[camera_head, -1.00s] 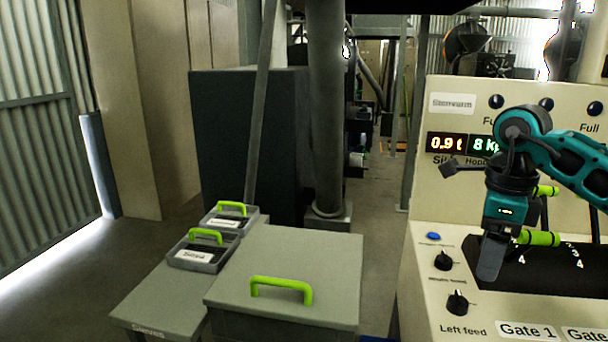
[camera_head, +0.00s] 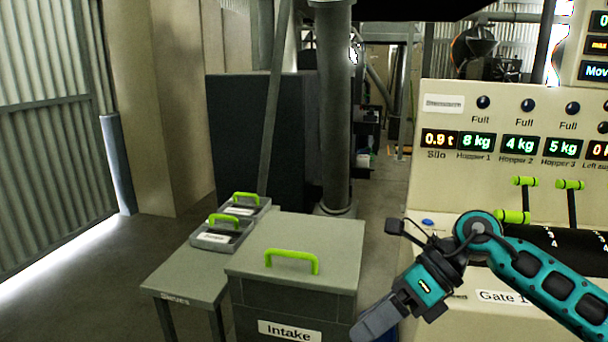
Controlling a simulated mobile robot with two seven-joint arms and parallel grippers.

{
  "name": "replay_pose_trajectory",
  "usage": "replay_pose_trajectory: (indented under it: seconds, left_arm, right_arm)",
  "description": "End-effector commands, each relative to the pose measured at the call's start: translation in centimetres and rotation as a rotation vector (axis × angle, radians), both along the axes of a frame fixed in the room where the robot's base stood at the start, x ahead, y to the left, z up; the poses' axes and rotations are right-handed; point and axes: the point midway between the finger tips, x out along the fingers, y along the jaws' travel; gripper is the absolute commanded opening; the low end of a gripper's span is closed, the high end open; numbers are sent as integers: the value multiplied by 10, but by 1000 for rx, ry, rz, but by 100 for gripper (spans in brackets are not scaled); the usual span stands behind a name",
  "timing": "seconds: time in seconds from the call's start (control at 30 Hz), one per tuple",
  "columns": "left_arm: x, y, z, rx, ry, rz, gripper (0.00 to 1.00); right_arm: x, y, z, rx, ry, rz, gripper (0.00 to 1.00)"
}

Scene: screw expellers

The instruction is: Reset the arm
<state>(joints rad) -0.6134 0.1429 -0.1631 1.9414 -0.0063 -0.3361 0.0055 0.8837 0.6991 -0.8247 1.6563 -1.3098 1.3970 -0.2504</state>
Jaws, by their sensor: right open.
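My right arm comes in from the lower right, teal and black. My right gripper (camera_head: 376,322) points down and to the left, in front of the control console's (camera_head: 440,205) left edge and just right of the intake box (camera_head: 344,285). It is open and nothing shows between its fingers. It appears clear of the levers with green handles (camera_head: 524,181). My left gripper and left arm are not in view.
The intake box has a green lid handle (camera_head: 292,260). Left of it, a sieves table (camera_head: 180,273) bears two grey trays (camera_head: 222,236) with green handles. A grey post (camera_head: 335,110) stands behind. Floor at the left is clear.

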Motion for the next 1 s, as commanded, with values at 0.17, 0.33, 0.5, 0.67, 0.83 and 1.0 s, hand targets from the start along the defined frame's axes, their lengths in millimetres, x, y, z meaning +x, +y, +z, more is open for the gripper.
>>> replay_pose_trajectory:
  seconds: [0.17, 0.33, 0.5, 0.67, 0.83, 1.0]
  left_arm:
    - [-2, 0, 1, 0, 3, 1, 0]
    - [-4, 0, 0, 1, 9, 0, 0]
    - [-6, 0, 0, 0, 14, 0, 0]
    - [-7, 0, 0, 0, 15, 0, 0]
    - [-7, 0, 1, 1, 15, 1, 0]
    - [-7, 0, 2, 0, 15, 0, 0]
  right_arm:
    - [-25, 68, 10, 471, 267, -173, 67]
    - [-19, 81, 23, 856, 579, -451, 67]
    - [1, 54, 1, 1161, 938, -823, 67]
    - [4, 7, -64, 1358, 1295, -1244, 67]
    - [-37, -43, -162, 1452, 1667, -1739, 67]
    - [-96, -70, -230, -1397, -1858, 2038, 67]
